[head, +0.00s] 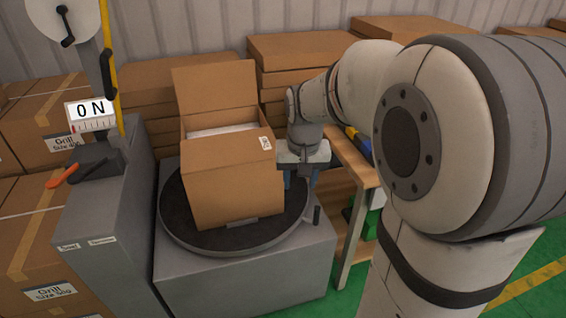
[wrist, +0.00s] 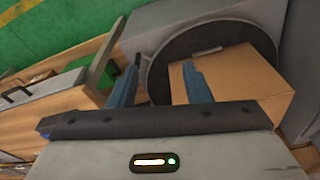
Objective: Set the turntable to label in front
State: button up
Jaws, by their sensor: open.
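The dark round turntable (head: 180,222) sits on a grey base and also shows in the wrist view (wrist: 172,52). An open cardboard box (head: 228,198) stands on it, flaps up, with something white inside. A small white label (head: 265,143) is at the upper right of the box's front-facing side. In the wrist view the box (wrist: 245,82) is on the right. My gripper (head: 301,182) is right of the box, open and empty. Its blue fingers (wrist: 160,85) are apart, one overlapping the box's edge in the wrist view; contact cannot be told.
A short dark peg (head: 317,215) stands at the turntable base's right; it also shows in the wrist view (wrist: 137,60). A wooden shelf (head: 353,165) is close on the right. Stacked cartons (head: 150,85) stand behind.

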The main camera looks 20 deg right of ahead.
jog(key=w+d+f+m+g+b, duration=0.1)
jog(key=w+d+f+b, duration=0.25)
jog(key=w+f, duration=0.35)
jog(key=w+d+f+m+b, duration=0.1)
jog(key=w+d+f+b, duration=0.1)
jog(key=w+d+f, duration=0.35)
jog(key=m+b, duration=0.2)
jog(key=b, duration=0.2)
send_over(317, 214)
jog(key=w, duration=0.1)
jog(key=shift+g, duration=0.3)
jog(key=f, duration=1.7)
jog(key=shift+w+d+f, duration=0.1)
jog(key=shift+d+f, duration=0.1)
jog(key=shift+f, duration=0.15)
notch_tip(317, 214, down, 8)
jog(key=shift+r+b, duration=0.2)
jog(key=shift+b, duration=0.3)
jog(key=shift+c, duration=0.2)
grip_shut()
